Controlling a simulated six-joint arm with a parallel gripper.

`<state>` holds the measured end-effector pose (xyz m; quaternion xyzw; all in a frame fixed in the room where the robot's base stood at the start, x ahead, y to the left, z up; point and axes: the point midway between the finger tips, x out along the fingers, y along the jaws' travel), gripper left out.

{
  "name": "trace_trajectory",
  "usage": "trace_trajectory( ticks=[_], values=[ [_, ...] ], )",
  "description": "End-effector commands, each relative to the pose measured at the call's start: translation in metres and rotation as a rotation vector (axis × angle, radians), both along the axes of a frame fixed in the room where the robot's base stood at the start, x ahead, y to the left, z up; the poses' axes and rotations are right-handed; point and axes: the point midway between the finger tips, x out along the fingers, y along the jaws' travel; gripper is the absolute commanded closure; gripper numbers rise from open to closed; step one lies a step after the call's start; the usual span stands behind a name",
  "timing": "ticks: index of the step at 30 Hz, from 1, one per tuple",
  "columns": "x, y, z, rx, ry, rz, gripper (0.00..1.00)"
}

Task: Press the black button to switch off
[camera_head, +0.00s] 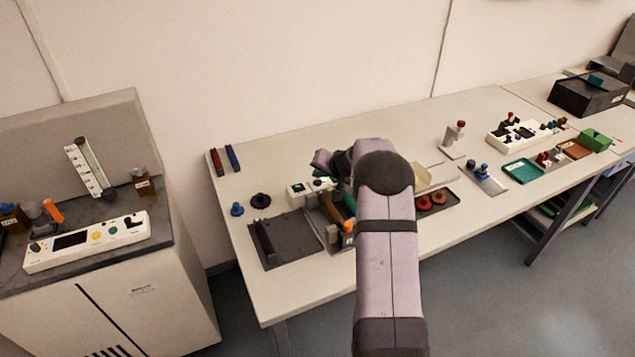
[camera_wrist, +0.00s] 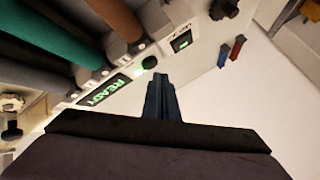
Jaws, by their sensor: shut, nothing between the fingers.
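The black button (camera_wrist: 149,62) is a small round knob on the white printer panel in the wrist view, between a green-lit display reading READY (camera_wrist: 103,90) and a small green-lit switch (camera_wrist: 183,42). My gripper (camera_wrist: 160,78) is shut and empty, its tips just below the button in the picture. I cannot tell whether they touch it. In the head view the printer (camera_head: 298,192) stands on the bench, partly hidden behind my arm, and the button cannot be made out.
Green and brown rollers (camera_wrist: 118,18) lie beside the panel. A tray with red rings (camera_head: 432,200) is to the right. The bench's left front (camera_head: 280,295) is clear.

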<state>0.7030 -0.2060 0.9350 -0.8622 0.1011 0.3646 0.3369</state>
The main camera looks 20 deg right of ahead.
Motion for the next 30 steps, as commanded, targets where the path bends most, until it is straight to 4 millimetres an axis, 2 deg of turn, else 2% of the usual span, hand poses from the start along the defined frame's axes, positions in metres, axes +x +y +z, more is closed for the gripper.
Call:
trace_trajectory(
  ticks=[30],
  values=[
    [0.0000,-0.0004,-0.0088,0.000,-0.001,-0.001,1.00]
  ],
)
